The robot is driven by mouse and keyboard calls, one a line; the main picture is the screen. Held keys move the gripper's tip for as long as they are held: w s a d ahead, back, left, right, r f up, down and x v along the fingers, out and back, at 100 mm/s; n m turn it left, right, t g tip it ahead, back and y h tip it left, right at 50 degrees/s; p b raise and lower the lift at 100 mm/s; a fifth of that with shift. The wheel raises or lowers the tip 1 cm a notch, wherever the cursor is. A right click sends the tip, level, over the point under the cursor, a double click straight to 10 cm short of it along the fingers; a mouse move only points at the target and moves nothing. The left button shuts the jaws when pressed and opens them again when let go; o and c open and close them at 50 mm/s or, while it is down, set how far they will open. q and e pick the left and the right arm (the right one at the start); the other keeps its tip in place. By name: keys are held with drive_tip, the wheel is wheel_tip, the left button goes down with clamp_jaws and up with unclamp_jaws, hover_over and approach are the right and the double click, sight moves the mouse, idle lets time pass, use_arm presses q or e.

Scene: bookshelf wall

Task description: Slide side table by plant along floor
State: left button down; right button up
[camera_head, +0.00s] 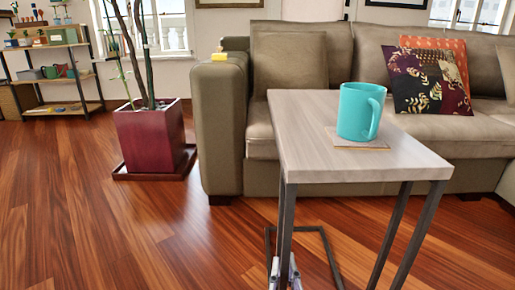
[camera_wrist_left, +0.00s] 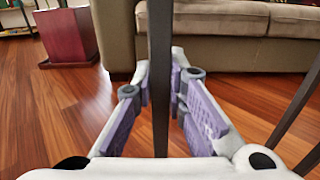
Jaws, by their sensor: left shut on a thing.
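The side table (camera_head: 310,140) has a pale wood top and thin dark metal legs, and stands upright on the wood floor in front of the sofa. A turquoise mug (camera_head: 361,112) sits on a coaster (camera_head: 357,143) on its top. My left gripper (camera_head: 284,274) is low at the table's near left leg. In the left wrist view the dark leg (camera_wrist_left: 159,50) runs upright between the purple-padded fingers of my left gripper (camera_wrist_left: 161,84), which is shut on it. The plant (camera_head: 151,131) stands in a dark red pot to the left. My right gripper is not in view.
The beige sofa (camera_head: 225,130) with cushions stands close behind the table. A low shelf (camera_head: 55,75) with small objects is at the far left. The wood floor (camera_head: 90,220) at the front left is clear, up to the plant's tray.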

use_arm(q)
drive_tip(key=shift+w+d+r, duration=0.1)
drive_tip(key=shift+d, duration=0.6)
drive_tip(key=w+d+b, duration=0.2)
drive_tip(key=d+b, duration=0.4)
drive_tip(key=shift+w, duration=0.2)
drive_tip(key=shift+r, duration=0.1)
drive_tip(key=w+d, duration=0.2)
drive_tip(key=d, duration=0.3)
drive_tip(key=shift+w+d, duration=0.3)
drive_tip(key=shift+w, duration=0.1)
